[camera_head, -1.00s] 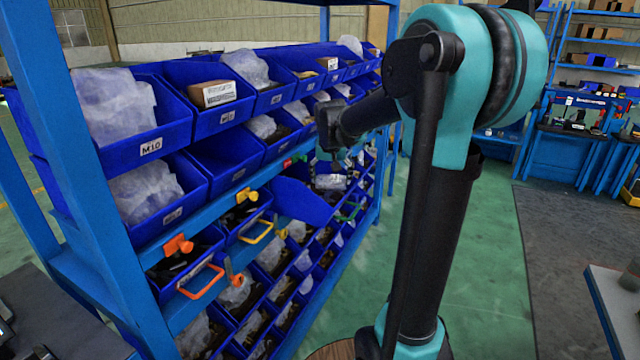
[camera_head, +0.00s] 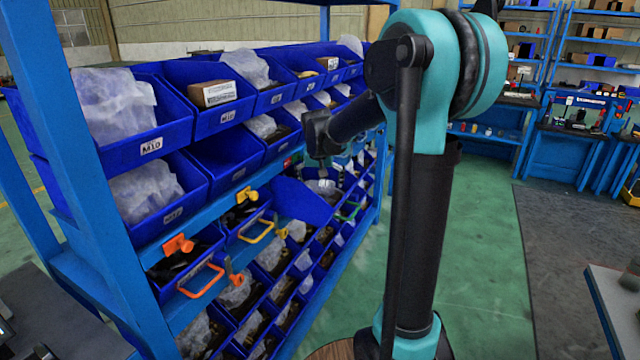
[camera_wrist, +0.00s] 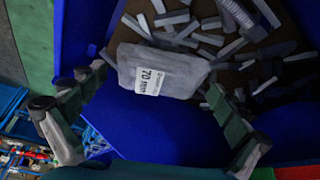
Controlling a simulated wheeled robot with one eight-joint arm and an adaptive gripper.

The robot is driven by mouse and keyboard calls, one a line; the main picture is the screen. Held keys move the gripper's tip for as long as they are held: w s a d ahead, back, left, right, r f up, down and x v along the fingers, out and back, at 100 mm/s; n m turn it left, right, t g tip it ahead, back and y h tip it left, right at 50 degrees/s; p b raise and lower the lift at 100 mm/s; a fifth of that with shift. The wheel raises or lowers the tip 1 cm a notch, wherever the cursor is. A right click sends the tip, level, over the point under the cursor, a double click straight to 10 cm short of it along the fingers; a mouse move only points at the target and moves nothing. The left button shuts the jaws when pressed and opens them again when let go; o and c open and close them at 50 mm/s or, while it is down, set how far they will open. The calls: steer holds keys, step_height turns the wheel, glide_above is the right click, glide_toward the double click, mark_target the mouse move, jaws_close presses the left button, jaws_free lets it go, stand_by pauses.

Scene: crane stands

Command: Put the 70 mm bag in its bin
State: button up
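The 70 mm bag (camera_wrist: 155,72) is a pale grey packet with a white label reading "70 mm" in the wrist view. My gripper (camera_wrist: 158,77) has one fingertip at each short side of the bag, and appears shut on it, fingers spread to its width. The bag is over a blue bin (camera_wrist: 150,130) holding loose grey bolts (camera_wrist: 245,38). The bag hides some of the bolts; its height above them is hard to judge. In the head view my gripper (camera_head: 320,158) points down over the pulled-out blue bin (camera_head: 300,202) on the rack.
The blue rack holds several rows of bins; the M10 bin (camera_head: 150,147) is at the near upper left. An orange handle (camera_head: 200,282) and a yellow handle (camera_head: 257,233) stick out from the rack. Green floor is open to the right, beyond my arm.

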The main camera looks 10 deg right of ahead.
steer(key=v, duration=1.2)
steer(key=shift+s, duration=0.1)
stand_by(1.0)
